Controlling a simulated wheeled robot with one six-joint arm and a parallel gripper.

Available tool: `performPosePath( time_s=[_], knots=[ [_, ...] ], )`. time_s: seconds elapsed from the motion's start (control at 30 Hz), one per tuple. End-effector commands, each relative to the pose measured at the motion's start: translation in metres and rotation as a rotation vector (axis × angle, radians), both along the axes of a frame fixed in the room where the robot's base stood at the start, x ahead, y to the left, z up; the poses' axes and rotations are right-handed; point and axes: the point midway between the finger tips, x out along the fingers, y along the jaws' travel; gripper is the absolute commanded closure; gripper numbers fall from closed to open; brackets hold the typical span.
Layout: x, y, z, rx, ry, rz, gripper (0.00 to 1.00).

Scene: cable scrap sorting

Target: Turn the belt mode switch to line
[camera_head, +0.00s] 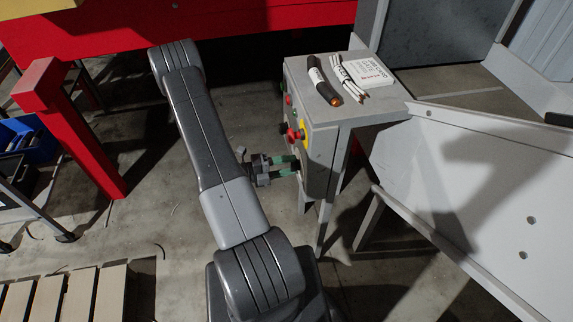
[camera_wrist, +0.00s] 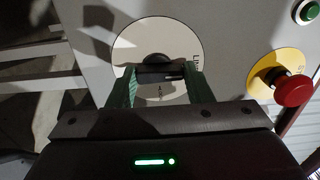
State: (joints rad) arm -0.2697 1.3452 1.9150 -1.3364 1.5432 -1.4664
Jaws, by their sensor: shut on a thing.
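The belt mode switch is a dark knob (camera_wrist: 156,60) on a round white label plate (camera_wrist: 130,40) on the grey panel in the wrist view. Letters beginning "LI" show at the plate's right edge, and other small letters show between the fingers, too dark to read. My gripper (camera_wrist: 161,84) has its two green fingers on either side of the knob, shut on it. The knob's pointing direction is hard to tell. In the head view my gripper (camera_head: 290,165) reaches the left face of the control box (camera_head: 330,135); the knob is hidden there.
A red emergency stop button (camera_wrist: 292,90) on a yellow plate sits right of the switch, with a green button (camera_wrist: 308,11) above. A white chute (camera_head: 480,180) stands right.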

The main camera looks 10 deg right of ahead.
Motion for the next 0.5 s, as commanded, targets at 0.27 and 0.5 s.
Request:
performPosePath(
  time_s=[0.27, 0.5],
  knots=[
    [0.0005, 0.0004, -0.0004, 0.001, 0.005, 0.002, 0.77],
    [0.0004, 0.0003, -0.0004, 0.001, 0.005, 0.002, 0.32]
  ],
)
